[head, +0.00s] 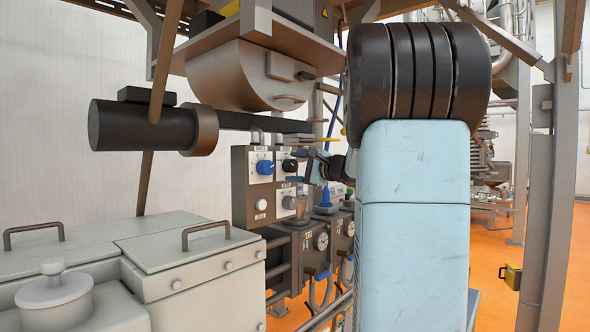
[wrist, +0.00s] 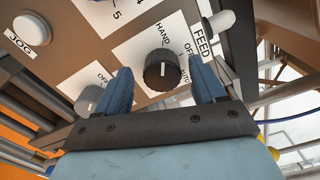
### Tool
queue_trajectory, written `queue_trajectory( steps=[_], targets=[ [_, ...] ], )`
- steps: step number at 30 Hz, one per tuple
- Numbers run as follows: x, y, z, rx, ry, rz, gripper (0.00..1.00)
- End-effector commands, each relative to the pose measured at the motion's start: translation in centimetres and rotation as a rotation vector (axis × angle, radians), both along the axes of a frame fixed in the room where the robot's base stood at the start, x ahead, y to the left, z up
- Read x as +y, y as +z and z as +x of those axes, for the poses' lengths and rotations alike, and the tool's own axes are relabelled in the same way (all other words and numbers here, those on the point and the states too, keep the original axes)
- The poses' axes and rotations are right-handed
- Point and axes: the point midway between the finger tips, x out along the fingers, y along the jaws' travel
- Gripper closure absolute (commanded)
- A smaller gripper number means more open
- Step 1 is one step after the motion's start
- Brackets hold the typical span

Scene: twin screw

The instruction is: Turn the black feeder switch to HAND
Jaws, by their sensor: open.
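The black feeder switch (wrist: 163,68) is a ridged round knob on a white plate in the wrist view. The plate reads HAND above the knob and AUTO below right, with a FEED label (wrist: 201,40) at its right. A white line shows on the knob's face; I cannot tell which position it points to. In the head view the black knob (head: 289,166) sits at the panel's upper right. My gripper (wrist: 161,66) is open, with one blue finger on each side of the knob; I cannot tell whether they touch it. My gripper (head: 312,165) is partly hidden in the head view.
The grey control panel (head: 240,190) also carries a blue knob (head: 264,167) left of the black one. A white JOG button (wrist: 32,27) and a grey knob (wrist: 88,100) are nearby. Grey lidded boxes (head: 185,250) stand at left, a dark barrel (head: 125,125) above.

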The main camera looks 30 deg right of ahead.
Motion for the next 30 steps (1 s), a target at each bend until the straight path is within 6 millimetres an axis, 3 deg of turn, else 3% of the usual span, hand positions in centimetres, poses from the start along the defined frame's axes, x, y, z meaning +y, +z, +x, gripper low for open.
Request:
queue_trajectory(
  steps=[18,24,30],
  targets=[
    [-3.7,-0.1,-10.2,0.001,-0.002,0.001,0.31],
    [-4.4,-0.1,-12.1,0.002,-0.001,0.001,0.31],
    [-4.6,-0.1,-12.6,0.001,0.002,-0.001,0.31]
  ],
)
